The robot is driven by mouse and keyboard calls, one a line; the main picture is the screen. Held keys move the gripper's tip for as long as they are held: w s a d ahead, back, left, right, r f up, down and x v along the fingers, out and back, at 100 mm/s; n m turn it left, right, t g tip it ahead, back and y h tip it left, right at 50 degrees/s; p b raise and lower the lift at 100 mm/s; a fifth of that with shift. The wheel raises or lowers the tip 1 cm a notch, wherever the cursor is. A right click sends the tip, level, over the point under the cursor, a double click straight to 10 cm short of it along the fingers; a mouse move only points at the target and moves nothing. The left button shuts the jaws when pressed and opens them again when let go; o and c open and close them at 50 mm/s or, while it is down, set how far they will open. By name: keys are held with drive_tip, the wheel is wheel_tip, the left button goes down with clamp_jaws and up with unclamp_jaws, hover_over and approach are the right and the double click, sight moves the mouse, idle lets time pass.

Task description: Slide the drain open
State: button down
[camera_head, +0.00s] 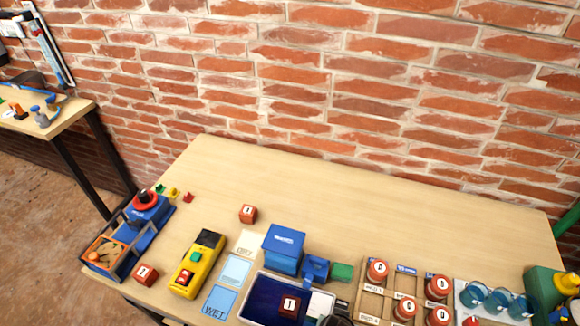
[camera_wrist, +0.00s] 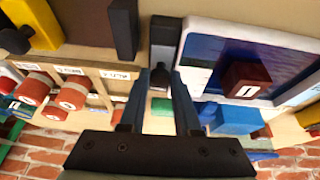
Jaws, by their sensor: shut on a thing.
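In the wrist view my gripper (camera_wrist: 161,78) reaches in from the bottom, with one finger on each side of a small black knob (camera_wrist: 160,77). It is shut on this knob, which sits at the end of a dark drain slide (camera_wrist: 165,40) beside the tray. The blue-lined tray (camera_head: 245,311) has a white rim and holds a dark red block marked 1 (camera_head: 289,307). This block also shows in the wrist view (camera_wrist: 246,80). The slide's far end and the drain opening are not clear to me.
A blue box (camera_head: 284,249), a blue fitting (camera_head: 315,268) and a green block (camera_head: 342,271) stand behind the tray. A rack of red lettered pegs (camera_head: 371,299) is close on the right. A yellow meter (camera_head: 197,264) lies left. The table's back half is clear.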

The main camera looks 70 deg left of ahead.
drive_tip(key=shift+s+d+p, duration=0.45)
drive_tip(key=shift+s+d, duration=0.2)
drive_tip(key=shift+d, duration=0.1)
drive_tip(key=c, duration=0.7)
unclamp_jaws()
drive_tip(key=shift+r, duration=0.1)
drive_tip(key=shift+w+r+p, duration=0.1)
drive_tip(key=shift+r+p, duration=0.75)
drive_tip(key=shift+p, duration=0.05)
wheel_tip(320, 180, up, 5)
drive_tip(key=p, duration=0.5)
drive_tip(key=shift+r, duration=0.1)
